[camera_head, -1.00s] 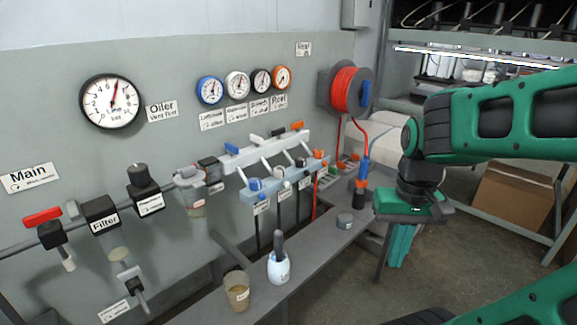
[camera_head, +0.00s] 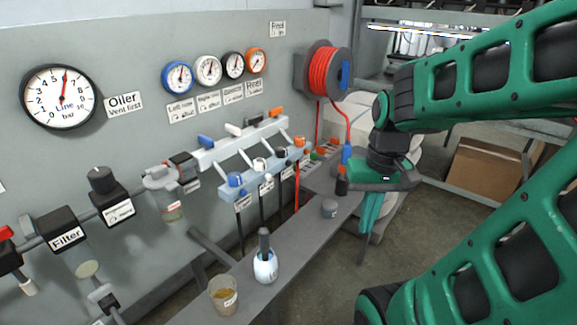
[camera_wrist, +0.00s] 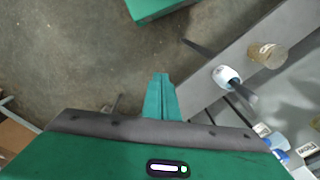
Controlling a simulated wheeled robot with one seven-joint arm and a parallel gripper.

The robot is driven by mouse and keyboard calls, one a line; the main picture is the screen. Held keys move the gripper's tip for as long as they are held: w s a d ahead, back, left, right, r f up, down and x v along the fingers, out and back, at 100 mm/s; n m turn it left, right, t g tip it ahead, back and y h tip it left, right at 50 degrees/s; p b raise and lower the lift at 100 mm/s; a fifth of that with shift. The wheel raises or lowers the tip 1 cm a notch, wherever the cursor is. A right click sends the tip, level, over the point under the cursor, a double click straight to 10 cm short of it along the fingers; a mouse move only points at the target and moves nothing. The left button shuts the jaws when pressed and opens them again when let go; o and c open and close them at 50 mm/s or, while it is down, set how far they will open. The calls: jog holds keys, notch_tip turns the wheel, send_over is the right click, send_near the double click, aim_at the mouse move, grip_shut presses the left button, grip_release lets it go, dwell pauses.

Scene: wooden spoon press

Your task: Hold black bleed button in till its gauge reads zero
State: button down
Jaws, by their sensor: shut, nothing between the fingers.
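The black bleed button (camera_head: 281,152) sits on the lower pale-blue manifold (camera_head: 268,172), between the white button (camera_head: 258,164) and the orange button (camera_head: 299,142). The black-rimmed gauge (camera_head: 233,65) is on the wall, between the white-rimmed and orange-rimmed gauges; its needle is too small to read surely. My gripper (camera_head: 370,215) points down to the right of the bench, well apart from the button. In the wrist view my gripper (camera_wrist: 160,97) is shut and empty above the floor. The black button cannot be made out in the wrist view.
A red hose reel (camera_head: 322,72) hangs beyond. A blue-rimmed gauge (camera_head: 178,77) and a large line gauge (camera_head: 60,97) are left.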

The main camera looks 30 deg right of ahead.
aim_at(289, 163)
jog(key=w+d+t+y, duration=0.2)
jog(key=w+t+y, duration=0.1)
jog(key=w, duration=0.6)
jog(key=w+d+f+m+t+y, duration=0.1)
jog(key=w+d+t+y, duration=0.2)
jog(key=w, duration=0.7)
jog(key=shift+w+f+t, duration=0.25)
jog(key=shift+f+t, duration=0.05)
jog(key=shift+t, duration=0.2)
jog(key=w+a, duration=0.3)
jog(key=w, duration=0.5)
jog(key=shift+w+a, duration=0.35)
jog(key=shift+w, duration=0.55)
dwell(3.9)
